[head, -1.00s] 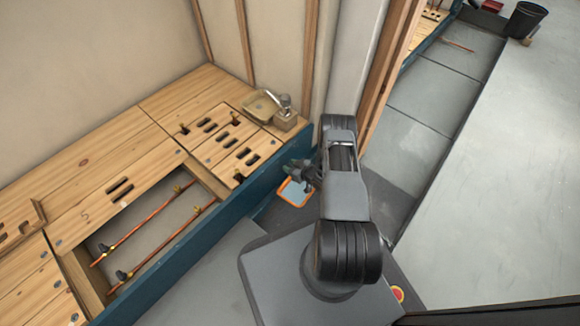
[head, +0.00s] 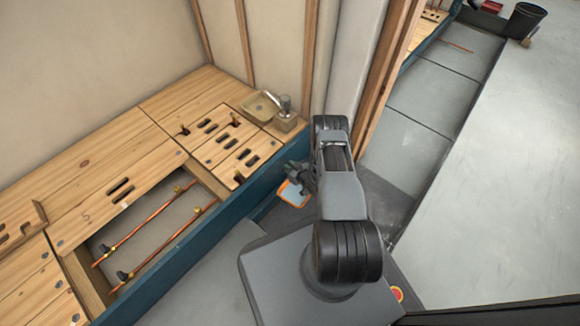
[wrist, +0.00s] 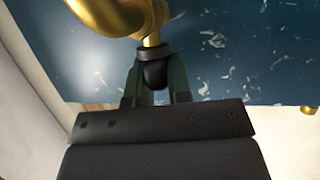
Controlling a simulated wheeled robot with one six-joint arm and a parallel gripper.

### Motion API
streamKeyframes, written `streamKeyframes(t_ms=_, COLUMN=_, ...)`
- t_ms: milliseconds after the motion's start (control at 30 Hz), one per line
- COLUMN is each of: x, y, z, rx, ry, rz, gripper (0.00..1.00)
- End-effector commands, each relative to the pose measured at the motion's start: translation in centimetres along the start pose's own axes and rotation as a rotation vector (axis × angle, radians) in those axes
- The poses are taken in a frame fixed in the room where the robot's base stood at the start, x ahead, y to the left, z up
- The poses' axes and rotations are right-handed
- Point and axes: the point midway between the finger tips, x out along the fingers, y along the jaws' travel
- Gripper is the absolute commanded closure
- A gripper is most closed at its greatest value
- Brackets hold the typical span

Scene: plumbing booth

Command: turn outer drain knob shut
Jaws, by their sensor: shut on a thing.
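The drain knob (wrist: 154,70) is a black cap on a brass stem below a curved brass fitting (wrist: 118,14), at the top of the wrist view. My gripper (wrist: 154,88) is shut on this knob, one green finger on each side of it. In the head view my gripper (head: 299,178) is at the outer face of the blue side panel (head: 225,210). The knob cannot be made out there, behind my gripper.
A wooden deck (head: 100,140) with slots and an opening with copper pipes (head: 145,228) lies left of the panel. A small basin (head: 262,106) with a tap stands at its back corner. An orange-edged pad (head: 291,195) lies below my gripper.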

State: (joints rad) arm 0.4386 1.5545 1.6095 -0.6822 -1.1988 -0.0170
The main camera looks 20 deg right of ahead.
Motion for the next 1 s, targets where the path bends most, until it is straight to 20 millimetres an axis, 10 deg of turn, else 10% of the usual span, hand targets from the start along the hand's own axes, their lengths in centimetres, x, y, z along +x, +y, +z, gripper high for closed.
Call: streamKeyframes(t_ms=1000, x=-0.13, y=-0.26, z=0.76, rx=0.335, ry=-0.017, rz=0.803, gripper=1.0)
